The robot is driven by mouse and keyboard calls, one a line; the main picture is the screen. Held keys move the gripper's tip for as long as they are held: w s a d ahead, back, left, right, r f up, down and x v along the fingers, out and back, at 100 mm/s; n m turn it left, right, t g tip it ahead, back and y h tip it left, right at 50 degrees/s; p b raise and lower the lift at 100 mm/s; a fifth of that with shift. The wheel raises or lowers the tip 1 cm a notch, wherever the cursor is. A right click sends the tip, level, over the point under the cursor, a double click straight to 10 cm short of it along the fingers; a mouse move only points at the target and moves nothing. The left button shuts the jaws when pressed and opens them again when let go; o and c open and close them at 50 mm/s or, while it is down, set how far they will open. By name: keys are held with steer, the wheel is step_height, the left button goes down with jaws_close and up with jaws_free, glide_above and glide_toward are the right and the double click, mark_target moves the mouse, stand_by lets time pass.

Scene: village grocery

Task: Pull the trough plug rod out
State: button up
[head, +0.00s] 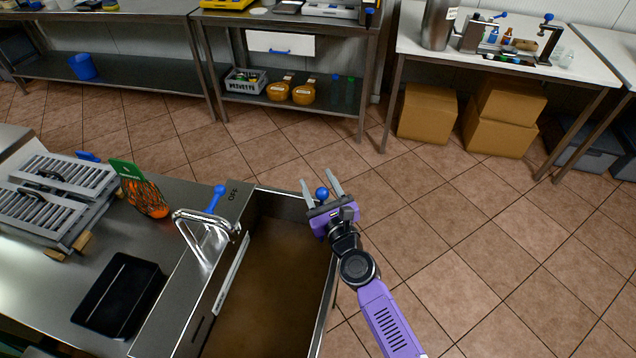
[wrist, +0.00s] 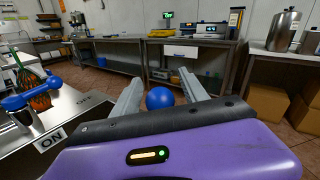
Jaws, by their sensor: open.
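A blue ball knob (head: 321,193), likely the top of the trough plug rod, sits between my gripper's fingers at the far right corner of the steel trough (head: 322,322). The rod below it is hidden by my gripper. My gripper (head: 317,178) is open, its two grey fingers on either side of the knob. The wrist view shows the knob (wrist: 160,97) between the spread fingers (wrist: 160,77), with a gap on both sides. Murky brown water (head: 275,280) covers the trough floor, so the plug is not visible.
A metal tap (head: 205,225) with a blue-knobbed lever (head: 217,197) stands left of the trough. A black tray (head: 118,295), a net bag of orange produce (head: 142,190) and a slatted grey rack (head: 50,195) are on the counter. Tiled floor right of the trough is clear.

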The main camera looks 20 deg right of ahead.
mark_target(325, 198)
steer(key=shift+s+a, duration=0.15)
steer(key=shift+s, duration=3.7)
steer(key=s+f+n+g, duration=0.1)
steer(key=s+f+n, duration=0.1)
steer(key=s+n, duration=1.55)
steer(key=s+r+n+g, duration=0.1)
steer(key=s+r+n, duration=0.4)
steer(key=s+n, duration=0.3)
steer(key=s+r+n+g, duration=0.1)
steer(key=s+r+n, duration=0.4)
steer(key=s, duration=0.8)
steer(key=n, duration=0.3)
steer(key=shift+s+a+r+n+y, duration=0.2)
steer(key=shift+r+n+y, duration=0.1)
steer(key=shift+n, duration=0.05)
